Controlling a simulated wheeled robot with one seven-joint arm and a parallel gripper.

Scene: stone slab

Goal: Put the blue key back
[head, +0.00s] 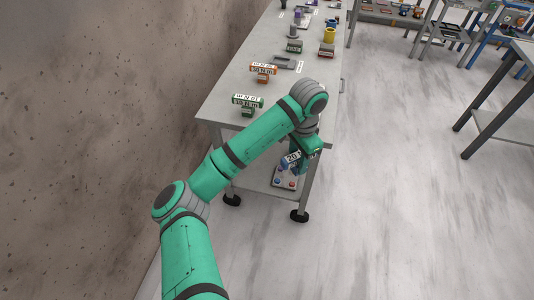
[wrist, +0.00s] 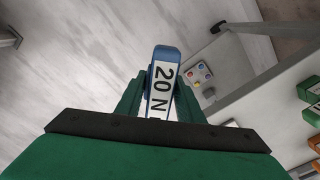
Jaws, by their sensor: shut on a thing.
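The blue key (wrist: 165,54) is a blue block with a white label reading "20 N". In the wrist view it stands out between the two green fingers of my gripper (wrist: 159,92), which is shut on it. In the head view the blue key (head: 290,160) is held beside the near right edge of the grey table (head: 226,85), below the tabletop level. My gripper (head: 302,153) is partly hidden there by my wrist. The lower part of the key is hidden between the fingers.
A green labelled block (head: 248,101) and an orange one (head: 263,68) stand on the tabletop. A dark tray (head: 286,63) and more items lie farther back. A panel with coloured buttons (head: 284,182) is on the lower shelf.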

